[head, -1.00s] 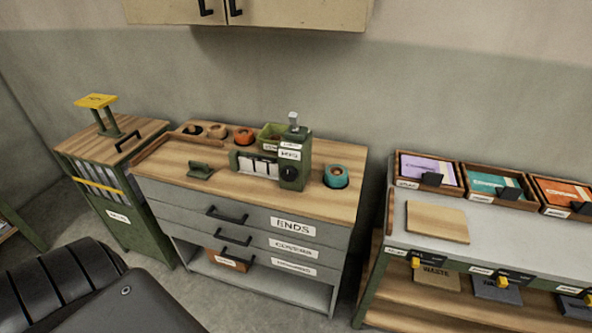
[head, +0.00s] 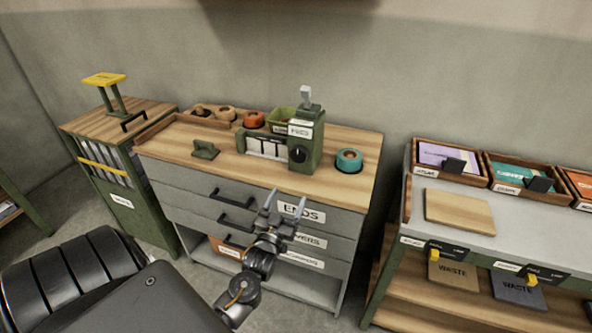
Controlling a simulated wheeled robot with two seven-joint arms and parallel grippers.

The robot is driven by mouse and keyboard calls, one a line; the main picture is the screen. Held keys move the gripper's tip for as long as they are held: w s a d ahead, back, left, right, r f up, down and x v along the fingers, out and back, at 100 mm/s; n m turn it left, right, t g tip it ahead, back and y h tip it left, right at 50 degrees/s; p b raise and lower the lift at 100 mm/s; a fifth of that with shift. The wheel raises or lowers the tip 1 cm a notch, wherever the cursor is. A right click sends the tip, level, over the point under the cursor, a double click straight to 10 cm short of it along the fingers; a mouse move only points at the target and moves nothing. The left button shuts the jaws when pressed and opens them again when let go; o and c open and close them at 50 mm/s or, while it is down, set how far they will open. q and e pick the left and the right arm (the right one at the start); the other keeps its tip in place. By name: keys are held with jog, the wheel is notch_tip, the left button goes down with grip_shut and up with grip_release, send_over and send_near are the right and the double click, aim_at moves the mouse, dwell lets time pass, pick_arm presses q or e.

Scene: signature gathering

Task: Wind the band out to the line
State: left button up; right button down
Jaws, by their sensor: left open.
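A green machine (head: 305,145) with a grey lever on top and a round dark knob (head: 298,154) on its front stands on the wooden top of a grey drawer cabinet. A low green part (head: 265,146) with white panels and dark lines joins its left side. I cannot make out the band or the line for certain. A teal roll (head: 348,160) sits to the machine's right and an orange roll (head: 254,119) behind left. My left gripper (head: 285,205) is open and empty, in front of the drawers and below the machine, apart from it. My right gripper is out of view.
A small green block (head: 205,150) lies left on the cabinet top (head: 170,152). A green cabinet (head: 150,215) with a yellow-topped stand (head: 104,80) is at left. A grey worktable (head: 455,237) with trays and a wooden board (head: 459,208) is at right.

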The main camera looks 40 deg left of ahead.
aim_at(297, 157)
pick_arm(q)
jog(key=shift+t+y, duration=0.3)
jog(key=shift+t, duration=0.1)
jog(key=w+a+r, duration=0.1)
jog(key=w+r, duration=0.1)
jog(key=w, duration=0.1)
jog(key=w+a+r+p, duration=0.1)
jog(key=w+r, duration=0.2)
jog(key=w+a+r+p, duration=0.1)
jog(key=w+a+r, duration=0.1)
jog(key=w, duration=0.1)
jog(key=shift+r, duration=0.25)
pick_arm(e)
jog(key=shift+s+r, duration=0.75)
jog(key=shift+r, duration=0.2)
pick_arm(q)
jog(key=c, duration=1)
jog(key=shift+o, duration=0.2)
jog(key=shift+s, duration=0.1)
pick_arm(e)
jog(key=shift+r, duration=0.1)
